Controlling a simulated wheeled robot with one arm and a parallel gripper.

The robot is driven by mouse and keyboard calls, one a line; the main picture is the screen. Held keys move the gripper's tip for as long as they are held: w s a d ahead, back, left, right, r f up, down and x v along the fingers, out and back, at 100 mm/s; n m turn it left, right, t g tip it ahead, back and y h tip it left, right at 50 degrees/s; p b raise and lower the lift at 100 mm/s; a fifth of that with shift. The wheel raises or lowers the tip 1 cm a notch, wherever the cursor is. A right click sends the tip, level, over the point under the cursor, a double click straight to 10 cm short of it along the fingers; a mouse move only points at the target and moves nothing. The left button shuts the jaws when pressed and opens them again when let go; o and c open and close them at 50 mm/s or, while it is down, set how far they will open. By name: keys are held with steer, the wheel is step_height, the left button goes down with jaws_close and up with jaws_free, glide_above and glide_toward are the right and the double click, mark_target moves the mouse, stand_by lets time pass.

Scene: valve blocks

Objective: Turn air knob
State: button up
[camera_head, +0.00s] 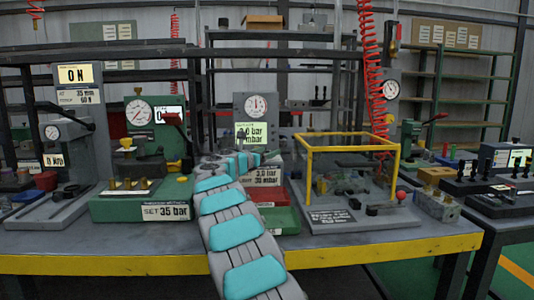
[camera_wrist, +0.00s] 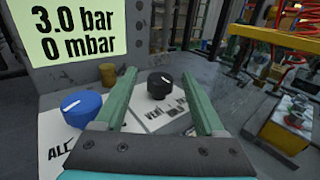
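A blue knob (camera_wrist: 82,104) with a white pointer line sits on a pale labelled plate at the left in the wrist view. Neither label reads fully, so I cannot tell which is the air knob. My gripper (camera_wrist: 160,78) is open and empty. The black knob appears between its two green fingers; the blue knob is outside the left finger. In the head view my gripper (camera_head: 243,161) is before the gauge panel (camera_head: 256,103), and the knobs are hidden.
A display (camera_wrist: 76,28) reads 3.0 bar and 0 mbar. A small tan knob (camera_wrist: 107,74) stands behind the blue one. A yellow-framed station (camera_head: 308,172) with a red coiled hose (camera_head: 370,70) is to the right. A green press station (camera_head: 115,208) is left.

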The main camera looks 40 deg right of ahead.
steer(key=b+v, duration=0.1)
steer(key=v, duration=0.6)
steer(key=shift+a, duration=0.4)
steer(key=shift+s, duration=0.15)
stand_by(0.3)
